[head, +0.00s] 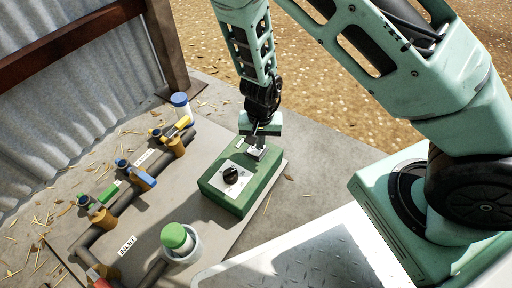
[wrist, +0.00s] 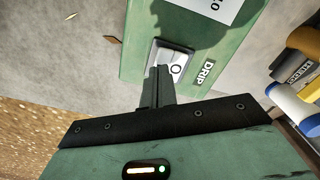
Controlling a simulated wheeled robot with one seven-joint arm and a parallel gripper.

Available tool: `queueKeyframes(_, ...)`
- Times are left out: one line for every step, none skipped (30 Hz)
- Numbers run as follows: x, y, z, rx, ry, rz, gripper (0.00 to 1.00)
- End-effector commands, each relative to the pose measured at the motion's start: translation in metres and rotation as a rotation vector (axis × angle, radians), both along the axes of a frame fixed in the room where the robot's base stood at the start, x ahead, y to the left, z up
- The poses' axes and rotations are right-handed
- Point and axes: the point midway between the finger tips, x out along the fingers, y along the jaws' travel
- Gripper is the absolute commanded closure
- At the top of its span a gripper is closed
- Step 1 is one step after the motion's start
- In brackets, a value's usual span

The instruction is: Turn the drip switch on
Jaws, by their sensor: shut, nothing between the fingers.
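A green control box (head: 217,195) stands on a grey board, with a black knob (head: 231,175) on a white plate on top. The drip switch (wrist: 176,66) is a pale rocker in a grey frame on the same box, beside a "DRIP" label (wrist: 208,72). An "O" mark shows on its uncovered part; the rest is behind my fingertips. In the head view the switch (head: 255,153) is at the box's far end, just under my gripper (head: 259,142). My gripper (wrist: 160,72) is shut and empty, its tips at the switch. I cannot tell whether they touch or which way the rocker is tipped.
Left of the box are pipes with a green-handled valve (head: 108,193), a blue-handled valve (head: 141,179) and a yellow-handled valve (head: 178,128). A green-capped fitting (head: 176,238) stands in front. A corrugated wall (head: 75,90) closes the left side. Open floor lies right of the box.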

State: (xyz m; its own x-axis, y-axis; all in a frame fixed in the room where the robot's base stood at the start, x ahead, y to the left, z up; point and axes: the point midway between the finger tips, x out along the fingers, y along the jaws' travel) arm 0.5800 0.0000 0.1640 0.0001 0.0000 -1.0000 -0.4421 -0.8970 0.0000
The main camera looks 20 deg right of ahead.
Motion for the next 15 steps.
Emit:
queueKeyframes(0.0, 0.0, -0.0015, 0.0, 0.0, 0.0, 1.0)
queueKeyframes(0.0, 0.0, -0.002, 0.0, 0.0, 0.0, 1.0)
queueKeyframes(0.0, 0.0, -0.0026, 0.0, 0.0, 0.0, 1.0)
queueKeyframes(0.0, 0.0, -0.003, 0.0, 0.0, 0.0, 1.0)
queueKeyframes(0.0, 0.0, -0.0034, 0.0, 0.0, 0.0, 1.0)
queueKeyframes(0.0, 0.0, -0.004, 0.0, 0.0, 0.0, 1.0)
queueKeyframes(0.0, 0.0, -0.0044, 0.0, 0.0, 0.0, 1.0)
queueKeyframes(0.0, 0.0, -0.0048, 0.0, 0.0, 0.0, 1.0)
queueKeyframes(0.0, 0.0, -0.0054, 0.0, 0.0, 0.0, 1.0)
queueKeyframes(-0.0001, 0.0, -0.0058, 0.0, 0.0, 0.0, 1.0)
queueKeyframes(0.0, 0.0001, -0.0062, 0.0, 0.0, 0.0, 1.0)
queueKeyframes(0.0, 0.0001, -0.0067, 0.0, 0.0, 0.0, 1.0)
queueKeyframes(0.0, 0.0001, -0.0072, 0.0, 0.0, 0.0, 1.0)
queueKeyframes(-0.0001, 0.0, -0.0076, 0.0, 0.0, 0.0, 1.0)
queueKeyframes(0.0, 0.0001, -0.0081, 0.0, 0.0, 0.0, 1.0)
